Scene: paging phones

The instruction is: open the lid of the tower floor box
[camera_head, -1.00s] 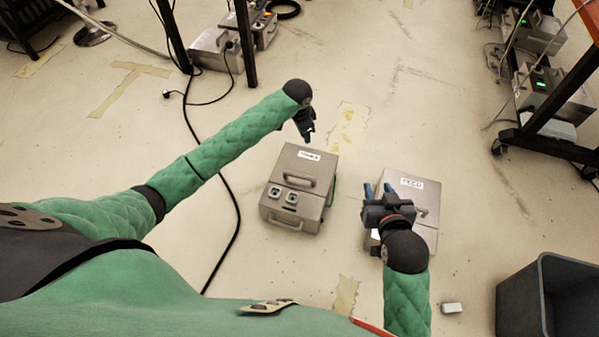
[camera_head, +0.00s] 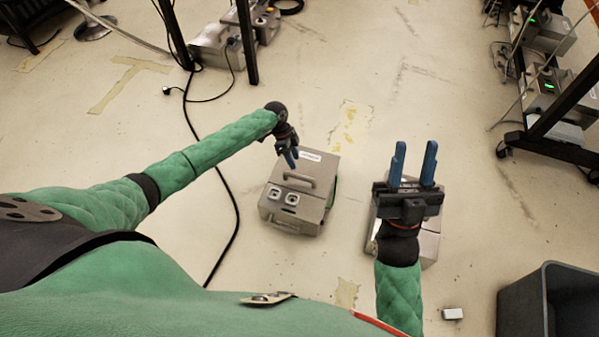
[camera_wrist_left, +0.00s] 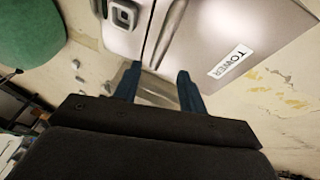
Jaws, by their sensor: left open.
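The tower floor box (camera_head: 284,218) is a grey metal case on the floor at the centre of the head view, with a handle on its lid (camera_head: 318,168) and two sockets on its near part. In the left wrist view its lid (camera_wrist_left: 215,35) shows a "TOWER" label, the handle and one socket. My left gripper (camera_head: 292,157) is open and empty by the box's upper left side; its fingers also show in the left wrist view (camera_wrist_left: 158,85). My right gripper (camera_head: 413,165) is open, with two blue fingers apart, above a second grey box (camera_head: 429,247) that it mostly hides.
A grey bin (camera_head: 520,300) stands at the lower right, with a small white block (camera_head: 452,313) near it. A black cable (camera_head: 236,215) runs along the floor left of the tower box. Racks with devices stand at the back left and right. Floor beyond the boxes is clear.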

